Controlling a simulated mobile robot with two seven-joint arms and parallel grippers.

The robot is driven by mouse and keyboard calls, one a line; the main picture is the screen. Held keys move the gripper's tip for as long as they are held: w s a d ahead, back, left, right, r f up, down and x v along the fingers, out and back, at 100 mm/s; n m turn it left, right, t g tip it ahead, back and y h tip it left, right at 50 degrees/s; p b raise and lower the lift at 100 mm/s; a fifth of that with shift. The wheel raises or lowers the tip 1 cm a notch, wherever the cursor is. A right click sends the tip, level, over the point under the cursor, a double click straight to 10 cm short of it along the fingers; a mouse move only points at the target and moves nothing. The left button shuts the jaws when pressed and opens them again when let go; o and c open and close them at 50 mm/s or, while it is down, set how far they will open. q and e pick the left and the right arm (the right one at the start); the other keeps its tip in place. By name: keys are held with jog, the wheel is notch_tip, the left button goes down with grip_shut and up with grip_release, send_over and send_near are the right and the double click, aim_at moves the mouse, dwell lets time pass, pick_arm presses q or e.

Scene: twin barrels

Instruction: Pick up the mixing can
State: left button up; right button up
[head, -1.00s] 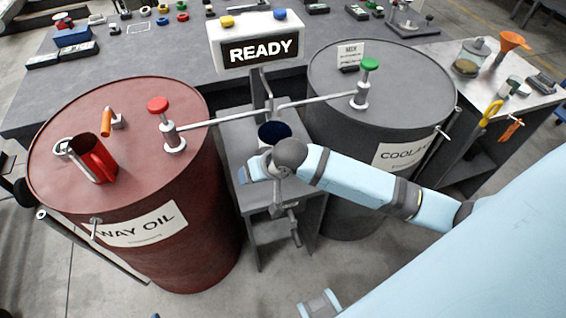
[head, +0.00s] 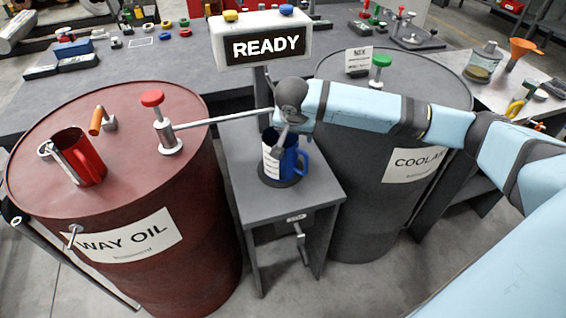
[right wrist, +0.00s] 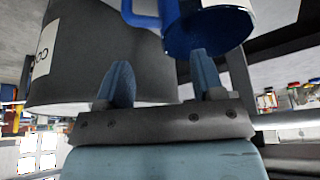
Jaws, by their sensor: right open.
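A blue can (head: 293,162) with a white label and a handle stands upright on a dark round pad on the small grey stand (head: 262,208) between the two barrels. My right gripper (head: 277,148) points down at the can from above and covers part of it. In the right wrist view my right gripper (right wrist: 160,62) is open, with nothing between its fingers. The blue can (right wrist: 205,28) shows just beyond the right-hand finger, its handle toward the left. Whether finger and can touch, I cannot tell. My left gripper is not in view.
The red WAY OIL barrel (head: 115,185), with a red can (head: 88,160) on top, stands left of the stand. The grey COOLANT barrel (head: 385,120) stands to its right, behind my right arm. A READY sign (head: 265,45) rises behind the stand.

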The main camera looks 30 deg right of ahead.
aim_at(286, 157)
jog(key=b+x, duration=0.1)
jog(key=x, duration=0.6)
jog(key=shift+f, duration=0.3)
jog(key=shift+w, duration=0.15)
jog(key=shift+c, duration=0.2)
grip_shut()
